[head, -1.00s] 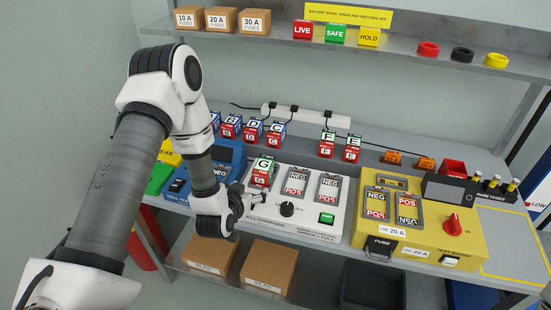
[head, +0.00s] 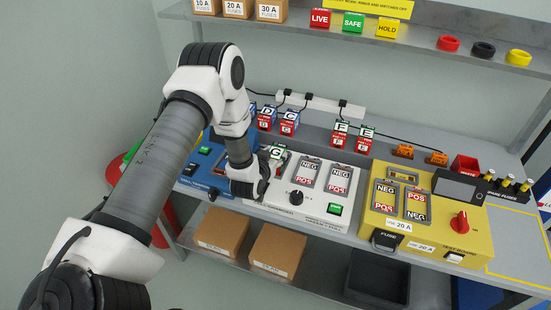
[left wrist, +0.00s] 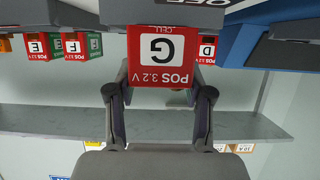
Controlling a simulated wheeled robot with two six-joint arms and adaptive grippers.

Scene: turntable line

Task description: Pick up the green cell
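The green cell (head: 277,153), marked G with a red POS front face, is at the left end of the white charger (head: 300,187). In the left wrist view its red face (left wrist: 163,57) fills the space between my fingertips. My left gripper (left wrist: 161,75) has one finger at each side of the cell, seemingly touching both sides. In the head view my left gripper (head: 272,165) covers the cell's lower part. Whether the cell's underside touches the charger is hidden. My right gripper is not in view.
Cells E (head: 365,138) and F (head: 341,133) stand behind the charger, with C (head: 289,122) and other blue-topped cells further left. A yellow tester (head: 430,222) stands to the right, a blue unit (head: 207,168) to the left. A shelf (head: 420,45) runs above.

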